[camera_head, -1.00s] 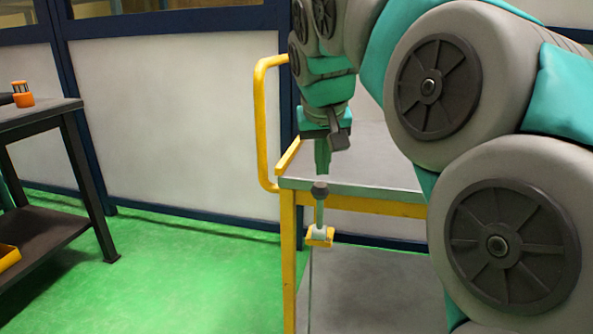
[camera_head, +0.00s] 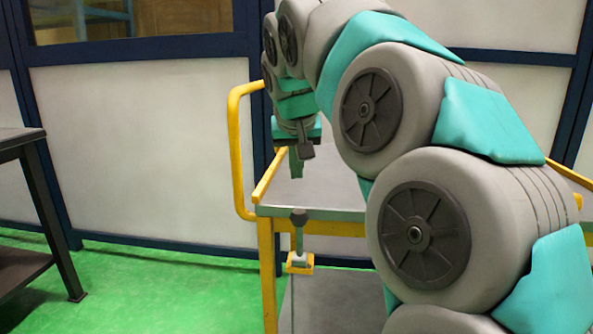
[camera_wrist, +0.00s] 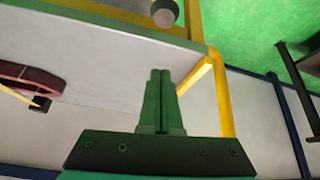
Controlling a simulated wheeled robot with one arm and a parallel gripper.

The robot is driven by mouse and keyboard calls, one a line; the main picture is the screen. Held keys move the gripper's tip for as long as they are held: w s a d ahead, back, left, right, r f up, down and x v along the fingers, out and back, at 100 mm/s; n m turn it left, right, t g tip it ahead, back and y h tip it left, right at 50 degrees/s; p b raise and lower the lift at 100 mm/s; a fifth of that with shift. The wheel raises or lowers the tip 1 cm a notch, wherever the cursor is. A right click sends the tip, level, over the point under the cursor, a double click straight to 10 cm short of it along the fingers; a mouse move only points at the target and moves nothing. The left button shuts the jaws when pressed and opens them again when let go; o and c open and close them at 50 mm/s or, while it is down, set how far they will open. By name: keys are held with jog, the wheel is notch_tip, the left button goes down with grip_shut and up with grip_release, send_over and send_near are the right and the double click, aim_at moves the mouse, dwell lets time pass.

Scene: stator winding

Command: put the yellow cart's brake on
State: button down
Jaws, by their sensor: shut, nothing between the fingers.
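The yellow cart (camera_head: 266,268) has a grey top and a yellow handle on its left. A brake lever with a dark round knob (camera_head: 299,217) stands upright at the cart's near side, above a yellow bracket (camera_head: 300,263). The knob also shows at the top of the wrist view (camera_wrist: 165,13). My gripper (camera_head: 296,174) points down above the knob, apart from it. In the wrist view its green fingers (camera_wrist: 161,72) are together and empty, with the grey cart top behind them.
The cart's grey lower shelf (camera_head: 335,300) is partly hidden by my arm. A dark table (camera_head: 25,140) stands at the left, with green floor (camera_head: 160,285) between. A reddish-brown ring (camera_wrist: 30,76) shows at the left of the wrist view. A panelled wall is behind.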

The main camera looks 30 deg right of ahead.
aim_at(299, 238)
jog(key=x, duration=0.7)
jog(key=shift+s, duration=0.1)
jog(key=shift+s+f, duration=0.1)
jog(key=shift+f, duration=0.15)
jog(key=shift+s+a+f, duration=0.15)
jog(key=shift+s+a, duration=0.2)
jog(key=shift+s, duration=0.45)
jog(key=shift+s+a+f, duration=0.15)
jog(key=shift+s+a, duration=0.2)
jog(key=shift+s, duration=0.45)
